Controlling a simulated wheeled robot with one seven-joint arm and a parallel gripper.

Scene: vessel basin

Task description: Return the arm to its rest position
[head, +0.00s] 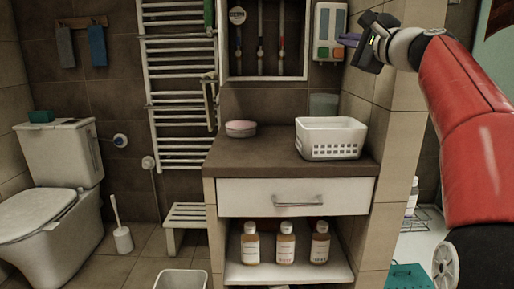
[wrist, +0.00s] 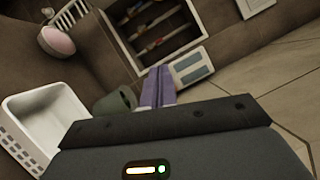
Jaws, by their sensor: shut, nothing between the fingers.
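My gripper (head: 347,40) is raised at the upper right of the head view, at the end of my red arm. Its purple fingers point left, in front of or beside the wall dispenser (head: 327,50); I cannot tell the gap. In the wrist view, my gripper's fingers (wrist: 157,86) are together with nothing between them. The wall dispenser also shows just beyond them in the wrist view (wrist: 193,67). The gripper is well above the counter (head: 255,160) and the white basket (head: 331,150).
A pink-topped bowl (head: 240,129) and a grey cup (head: 323,104) stand on the counter. A tiled wall edge (head: 383,130) is close below my arm. A wall niche (head: 265,74) holds toothbrushes. Several bottles (head: 285,249) stand on the lower shelf. Floor at the left front is partly clear.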

